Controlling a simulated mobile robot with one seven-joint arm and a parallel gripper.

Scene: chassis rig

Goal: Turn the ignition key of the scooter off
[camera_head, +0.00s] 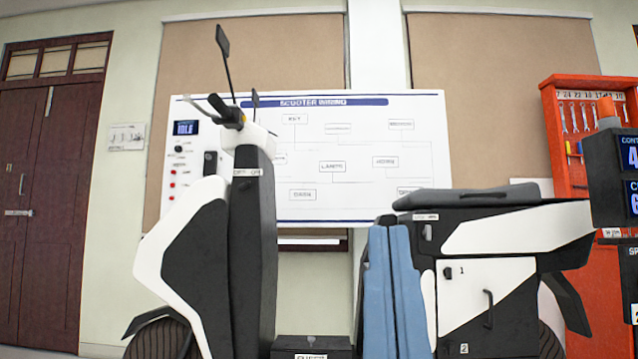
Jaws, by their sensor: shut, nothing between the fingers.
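The scooter stands side-on, with its white and black front shield (185,240) at left and its seat (490,198) and rear body at right. The handlebar (232,115) with its mirror is at the top of the black front column (255,235). A small label (246,172) sits high on that column; its text is too small to read surely. I cannot make out the ignition key or its position. A small fitting (428,232) sits under the seat, and a dark knob or lock (448,272) is on the white side panel. My gripper is not in view.
A low black box (312,346) lies between front and rear. A white wiring board (365,150) stands behind. An orange tool rack (578,130) and dark display units (622,175) are at right.

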